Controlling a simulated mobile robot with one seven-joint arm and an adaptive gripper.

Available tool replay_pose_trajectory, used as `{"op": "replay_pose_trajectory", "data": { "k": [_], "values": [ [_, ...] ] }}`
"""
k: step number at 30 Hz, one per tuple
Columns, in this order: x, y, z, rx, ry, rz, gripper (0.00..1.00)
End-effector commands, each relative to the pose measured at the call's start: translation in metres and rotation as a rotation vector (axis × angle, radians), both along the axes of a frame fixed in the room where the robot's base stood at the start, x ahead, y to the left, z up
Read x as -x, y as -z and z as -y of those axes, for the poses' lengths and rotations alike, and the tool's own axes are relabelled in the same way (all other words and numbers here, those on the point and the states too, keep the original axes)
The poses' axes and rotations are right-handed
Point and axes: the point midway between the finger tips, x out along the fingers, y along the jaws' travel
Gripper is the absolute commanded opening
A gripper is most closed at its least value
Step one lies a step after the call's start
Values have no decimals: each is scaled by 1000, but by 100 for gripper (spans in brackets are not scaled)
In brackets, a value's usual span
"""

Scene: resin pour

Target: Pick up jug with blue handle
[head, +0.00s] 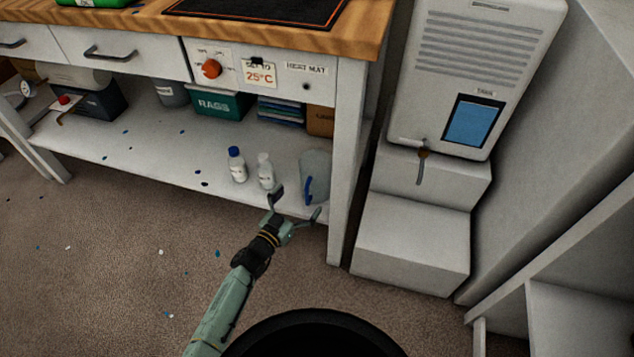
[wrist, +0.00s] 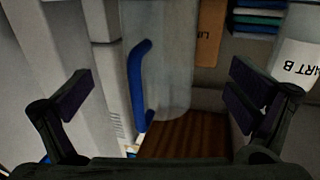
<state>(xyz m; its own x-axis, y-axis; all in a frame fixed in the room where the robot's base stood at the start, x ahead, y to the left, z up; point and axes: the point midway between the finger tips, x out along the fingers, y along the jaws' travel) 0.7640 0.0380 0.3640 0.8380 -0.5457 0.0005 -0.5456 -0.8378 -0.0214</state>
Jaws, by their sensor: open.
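The jug (head: 318,166) is translucent grey with a blue handle and stands on the lower shelf of the workbench, near its right leg. Its blue handle (head: 308,189) faces the front. In the wrist view the jug (wrist: 172,70) fills the upper middle, with the blue handle (wrist: 138,85) running along its left side. My gripper (head: 295,203) is at the shelf's front edge, just before the jug. Its fingers are spread wide with nothing between them. In the wrist view the handle lies between the two fingers (wrist: 158,95), apart from both.
Two white bottles, one blue-capped (head: 236,166) and one white-capped (head: 265,171), stand left of the jug. The bench leg (head: 345,170) is close on the right. A green rags bin (head: 218,104) and folded cloths (head: 281,110) sit behind. The shelf's left middle is mostly clear.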

Motion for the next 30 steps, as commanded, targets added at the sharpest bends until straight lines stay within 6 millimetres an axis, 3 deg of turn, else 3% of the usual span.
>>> {"op": "replay_pose_trajectory", "data": {
  "k": [18,30],
  "values": [
    [-61,3,41,-1,1,1,100],
    [-68,0,43,0,-2,0,97]
  ]
}}
